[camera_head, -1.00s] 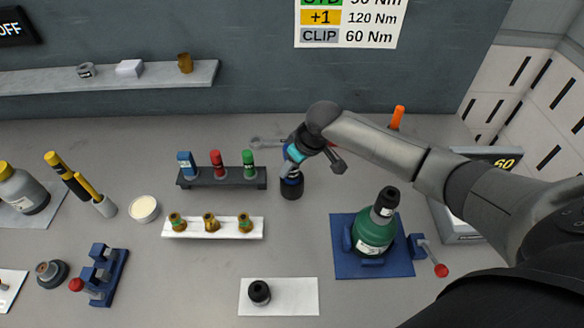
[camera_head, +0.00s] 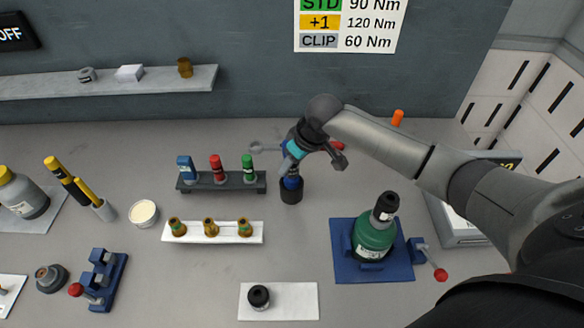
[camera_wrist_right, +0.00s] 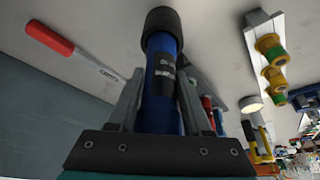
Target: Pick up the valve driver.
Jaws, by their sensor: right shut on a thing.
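The blue, black-ended tool that I take to be the valve driver (camera_head: 291,185) stands about upright right of the dark rack with the colored pieces. My right gripper (camera_head: 291,168) is shut on its blue body from above. In the right wrist view the blue shaft (camera_wrist_right: 163,85) with a dark label sits between the two fingers (camera_wrist_right: 160,110), its black end (camera_wrist_right: 163,25) pointing away. I cannot tell whether that black end touches the bench. My left gripper is not in view.
A red-handled wrench (camera_wrist_right: 50,38) lies behind the tool. The dark rack (camera_head: 220,186) and white tray (camera_head: 212,238) are left. A green bottle (camera_head: 374,238) stands on a blue base (camera_head: 343,268) at right. The bench between tray and blue base is clear.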

